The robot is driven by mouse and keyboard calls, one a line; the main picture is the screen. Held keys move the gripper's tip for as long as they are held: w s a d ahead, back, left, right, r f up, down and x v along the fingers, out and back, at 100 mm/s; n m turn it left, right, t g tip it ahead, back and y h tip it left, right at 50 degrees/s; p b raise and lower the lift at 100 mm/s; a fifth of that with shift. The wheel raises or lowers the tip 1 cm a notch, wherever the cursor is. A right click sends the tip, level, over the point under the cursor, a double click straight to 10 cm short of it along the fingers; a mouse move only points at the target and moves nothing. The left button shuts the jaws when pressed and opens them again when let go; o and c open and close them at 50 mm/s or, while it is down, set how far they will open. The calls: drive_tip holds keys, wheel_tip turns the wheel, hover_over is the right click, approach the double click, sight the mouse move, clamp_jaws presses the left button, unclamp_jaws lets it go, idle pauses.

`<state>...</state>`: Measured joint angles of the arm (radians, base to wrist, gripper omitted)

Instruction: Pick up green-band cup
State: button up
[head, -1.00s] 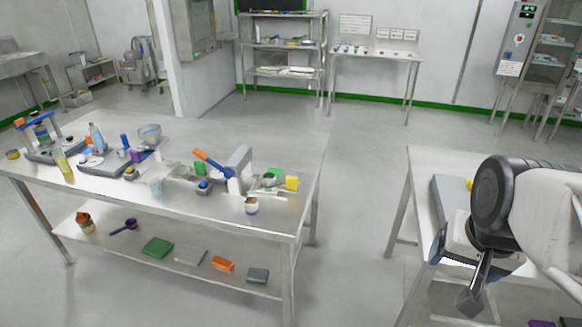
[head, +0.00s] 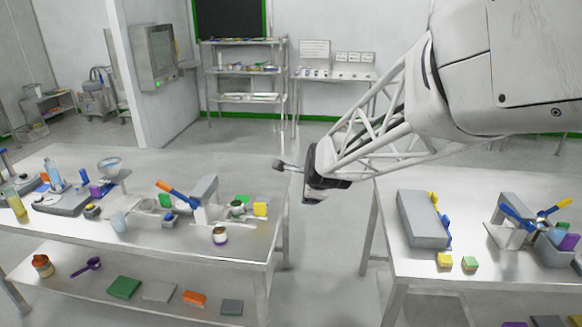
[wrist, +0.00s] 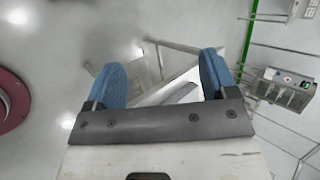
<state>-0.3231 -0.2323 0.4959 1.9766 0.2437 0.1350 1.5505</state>
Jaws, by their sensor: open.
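On the left table in the head view, a small pale cup with green on it (head: 237,208) stands near the right end, beside a yellow block (head: 260,209); it may be the green-band cup, but it is too small to be sure. In front of it is a white cup with a dark purple lower part (head: 220,236). My gripper (head: 290,167) hangs in the air beyond the table's right end, right of and above these cups. In the wrist view my gripper (wrist: 161,76) has its two blue fingers wide apart, with nothing between them.
A grey stand with an orange-and-blue lever (head: 205,197) rises just left of the cups. The left table (head: 150,245) has a lower shelf with several items. A right table (head: 400,275) holds a grey block (head: 422,218) and small coloured pieces. An aisle separates the tables.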

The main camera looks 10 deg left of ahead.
drive_tip(key=w+a+f+m+t+y, duration=0.1)
drive_tip(key=w+a+f+m, duration=0.3)
drive_tip(key=a, duration=0.2)
drive_tip(key=w+a+f+m+t, duration=0.1)
drive_tip(key=w+a+f+m, duration=0.3)
drive_tip(key=a, duration=0.3)
drive_tip(key=m+t, duration=0.3)
drive_tip(key=m, duration=0.4)
approach(237, 203)
drive_tip(key=shift+w+a, duration=0.1)
drive_tip(key=shift+w, duration=0.4)
drive_tip(key=shift+w+f, duration=0.1)
drive_tip(key=shift+w, duration=0.05)
drive_tip(key=shift+x, duration=1.2)
drive_tip(key=shift+a+f, duration=0.1)
drive_tip(key=shift+a, duration=0.05)
drive_tip(key=shift+x, duration=2.5)
